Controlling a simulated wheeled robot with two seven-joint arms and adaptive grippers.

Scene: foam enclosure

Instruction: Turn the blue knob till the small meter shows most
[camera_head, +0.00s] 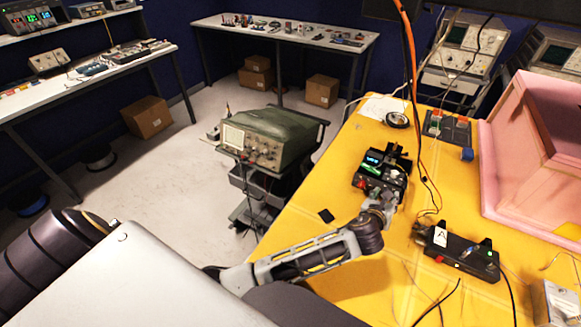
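A small blue block-like part (467,154), which may be the blue knob, sits on the yellow table beside the pink foam. A small round white-faced dial (397,119), possibly the small meter, lies near the table's back edge; its reading is too small to make out. A black device with lit blue and green displays (373,158) stands left of these. My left arm reaches in over the table, and its gripper (395,163) is at this device, its dark fingers merging with it. I cannot tell whether they touch or grip anything. My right gripper is out of view.
A button panel (447,128) lies behind the blue part. A black box marked A (462,250) stands at the front right, with cables around it. Pink foam walls (530,150) bound the right. An orange cable (410,70) hangs down. An oscilloscope cart (262,140) stands left.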

